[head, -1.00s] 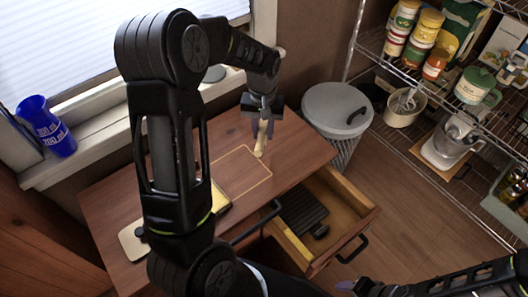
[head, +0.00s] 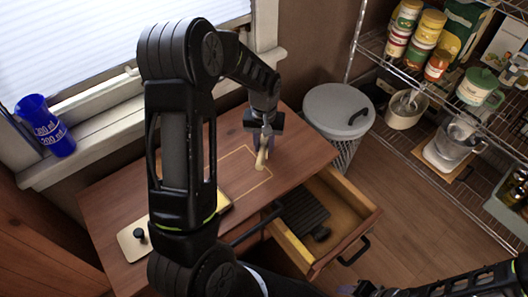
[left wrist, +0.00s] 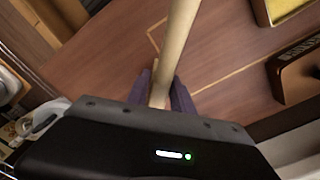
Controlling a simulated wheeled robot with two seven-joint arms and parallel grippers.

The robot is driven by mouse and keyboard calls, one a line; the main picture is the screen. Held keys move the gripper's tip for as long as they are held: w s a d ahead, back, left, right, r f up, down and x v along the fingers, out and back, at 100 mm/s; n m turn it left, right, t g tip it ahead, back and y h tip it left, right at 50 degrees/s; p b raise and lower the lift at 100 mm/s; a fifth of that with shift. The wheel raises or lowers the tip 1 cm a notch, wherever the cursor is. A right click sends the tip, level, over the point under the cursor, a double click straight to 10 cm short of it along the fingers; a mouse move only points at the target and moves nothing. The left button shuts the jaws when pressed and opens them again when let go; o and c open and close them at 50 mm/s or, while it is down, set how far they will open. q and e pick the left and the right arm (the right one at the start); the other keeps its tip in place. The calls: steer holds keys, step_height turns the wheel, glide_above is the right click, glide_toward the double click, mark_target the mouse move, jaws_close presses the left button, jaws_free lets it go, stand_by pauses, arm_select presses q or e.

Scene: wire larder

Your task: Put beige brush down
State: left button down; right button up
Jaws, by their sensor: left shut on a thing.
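My left gripper (head: 263,133) is shut on the beige brush (head: 262,154) over the wooden cabinet top. The brush hangs below the fingers with its lower end over the right part of a thin pale outline drawn on the wood. Whether that end touches the wood I cannot tell. In the left wrist view, the brush's pale handle (left wrist: 176,38) runs up from between the purple fingers (left wrist: 162,92). My right gripper (head: 362,288) shows only in part at the bottom right; its jaws are unclear.
An open drawer (head: 357,207) with a dark ribbed thing (head: 303,213) juts out in front. A lidded bin (head: 338,105) stands right of the cabinet. A board with a dark knob (head: 135,243) lies at left. Wire shelves (head: 400,152) stand at right.

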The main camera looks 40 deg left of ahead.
mark_target(264, 143)
arm_select(q)
steer(key=shift+f+b, duration=0.4)
steer(key=shift+f, duration=1.5)
steer(key=shift+f, duration=0.2)
steer(key=c, duration=1.1)
jaws_free()
steer(key=shift+r, duration=0.1)
steer(key=shift+r, duration=0.35)
step_height(264, 143, up, 12)
steer(key=shift+f+p, duration=0.2)
steer(key=shift+p, duration=1)
